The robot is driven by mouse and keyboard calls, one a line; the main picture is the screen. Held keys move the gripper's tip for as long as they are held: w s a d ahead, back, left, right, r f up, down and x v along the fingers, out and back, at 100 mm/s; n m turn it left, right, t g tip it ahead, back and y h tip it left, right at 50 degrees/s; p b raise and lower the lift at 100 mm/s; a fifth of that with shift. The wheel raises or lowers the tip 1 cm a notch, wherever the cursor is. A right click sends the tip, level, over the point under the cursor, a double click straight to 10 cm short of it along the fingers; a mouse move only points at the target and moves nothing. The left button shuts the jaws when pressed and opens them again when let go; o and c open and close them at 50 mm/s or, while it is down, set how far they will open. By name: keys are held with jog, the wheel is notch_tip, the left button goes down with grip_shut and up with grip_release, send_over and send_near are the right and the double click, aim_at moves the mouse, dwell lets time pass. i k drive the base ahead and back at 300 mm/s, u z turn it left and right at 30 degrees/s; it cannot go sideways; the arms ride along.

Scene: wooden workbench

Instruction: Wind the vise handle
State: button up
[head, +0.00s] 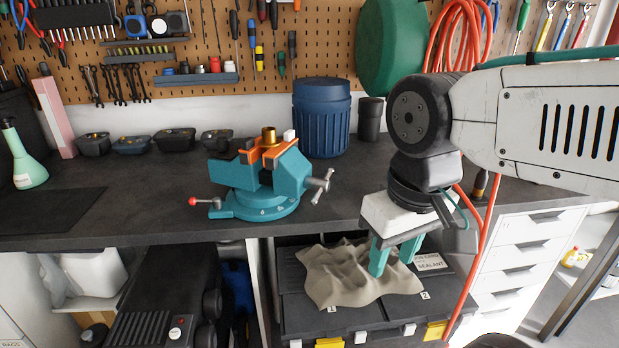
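The teal vise (260,180) stands on the dark bench top, with orange jaws and a brass cylinder (268,136) between or on them. A metal handle (320,185) sits on the vise's right side, its bar tilted. A small lever with a red knob (194,201) sticks out at the lower left. My gripper (394,262) hangs to the right of the vise, in front of the bench edge and lower than the handle. Its two teal fingers point down, apart, with nothing visible between them.
A beige cloth (345,275) lies on a toolbox (330,318) below the bench, under my gripper. A blue ribbed bin (321,118) stands behind the vise. White drawers (525,255) are at the right. A dark mat (50,211) and green bottle (22,160) are at the left.

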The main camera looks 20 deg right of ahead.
aim_at(320, 184)
jog(key=z, duration=1.65)
jog(key=k, duration=0.95)
jog(key=u, duration=1.05)
jog(key=i, duration=0.5)
